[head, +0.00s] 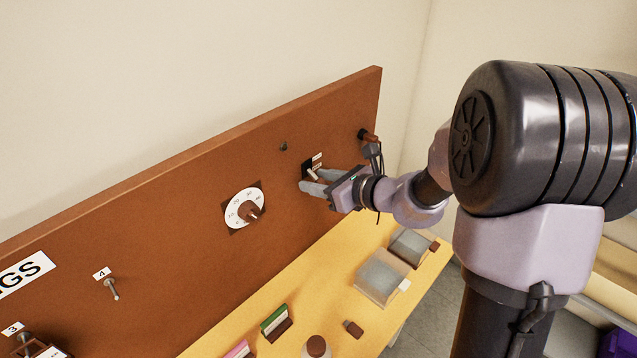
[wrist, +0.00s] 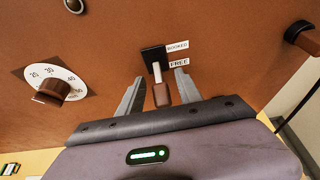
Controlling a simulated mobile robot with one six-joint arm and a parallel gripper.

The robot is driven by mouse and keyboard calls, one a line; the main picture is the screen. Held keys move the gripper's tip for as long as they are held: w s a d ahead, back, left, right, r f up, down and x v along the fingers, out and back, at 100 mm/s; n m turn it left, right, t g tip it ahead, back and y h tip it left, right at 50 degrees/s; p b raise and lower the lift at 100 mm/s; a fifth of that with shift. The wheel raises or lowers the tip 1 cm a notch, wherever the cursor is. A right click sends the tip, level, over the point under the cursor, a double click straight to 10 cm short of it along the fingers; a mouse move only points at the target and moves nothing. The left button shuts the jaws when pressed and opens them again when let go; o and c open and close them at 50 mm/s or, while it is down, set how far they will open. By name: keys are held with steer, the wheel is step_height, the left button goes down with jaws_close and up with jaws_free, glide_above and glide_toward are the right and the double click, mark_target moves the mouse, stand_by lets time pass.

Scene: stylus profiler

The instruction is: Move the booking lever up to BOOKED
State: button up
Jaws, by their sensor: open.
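The booking lever (wrist: 161,93) has a brown grip on a pale stem and comes out of a black plate (wrist: 153,54) on the brown board. In the wrist view, a BOOKED label (wrist: 177,46) sits above a FREE label (wrist: 179,63), to the right of the plate. The lever points down, its stem beside the FREE label. My gripper (wrist: 158,84) is open, with one finger on each side of the lever's grip and a gap showing on both sides. In the head view, my gripper (head: 308,182) is at the board and partly hides the lever.
A dial (head: 244,208) with a brown knob is left of the lever. A dark peg (head: 368,136) sticks out to its right. Below, a yellow table (head: 330,262) holds clear boxes (head: 382,277) and small items. A small metal knob (head: 284,147) is above.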

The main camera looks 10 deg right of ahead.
jaws_close()
stand_by(1.4)
